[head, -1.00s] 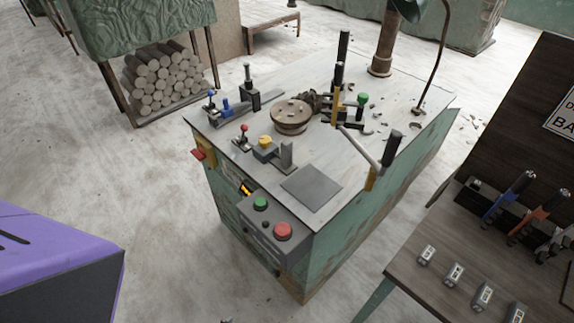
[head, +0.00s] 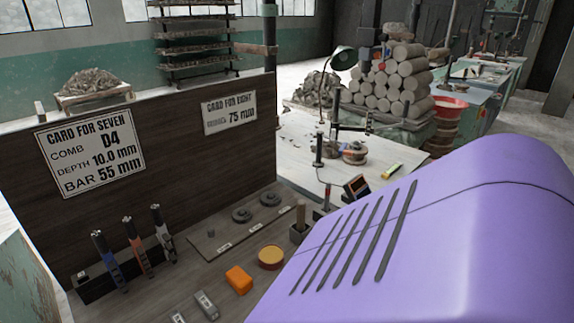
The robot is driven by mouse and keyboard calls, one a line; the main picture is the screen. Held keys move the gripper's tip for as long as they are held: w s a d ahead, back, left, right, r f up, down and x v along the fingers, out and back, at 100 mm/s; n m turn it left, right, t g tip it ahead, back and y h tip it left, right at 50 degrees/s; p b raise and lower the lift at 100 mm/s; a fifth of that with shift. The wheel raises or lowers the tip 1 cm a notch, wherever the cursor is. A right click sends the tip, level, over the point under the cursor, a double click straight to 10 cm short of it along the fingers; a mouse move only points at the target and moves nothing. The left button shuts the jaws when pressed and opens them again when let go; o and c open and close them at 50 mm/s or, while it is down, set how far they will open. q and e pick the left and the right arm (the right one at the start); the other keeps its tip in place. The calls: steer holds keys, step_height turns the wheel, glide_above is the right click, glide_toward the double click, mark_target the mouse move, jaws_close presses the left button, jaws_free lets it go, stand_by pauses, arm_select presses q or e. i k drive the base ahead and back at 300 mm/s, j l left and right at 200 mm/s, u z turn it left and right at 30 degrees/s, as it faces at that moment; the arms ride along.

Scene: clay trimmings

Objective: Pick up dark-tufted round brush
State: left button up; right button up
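No round brush with a dark tuft can be made out for certain. A wooden-handled item (head: 301,215) stands upright in a grey holder (head: 299,234) on the dark wood bench. Its lower end is hidden, so I cannot tell whether it is a brush. A slim dark item (head: 327,196) stands just behind it and is too small to identify. Neither of my grippers is in view. The lower right of the head view is blocked by a close purple casing.
On the bench (head: 215,277) are several coloured-handled tools (head: 137,255), a tray (head: 243,226) with dark rings, an orange block (head: 239,279) and a round yellow-topped tin (head: 271,257). A backboard (head: 185,130) with cards rises behind. A pale worktable (head: 295,140) stands beyond.

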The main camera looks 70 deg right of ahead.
mark_target(300, 227)
steer(key=z, duration=2.2)
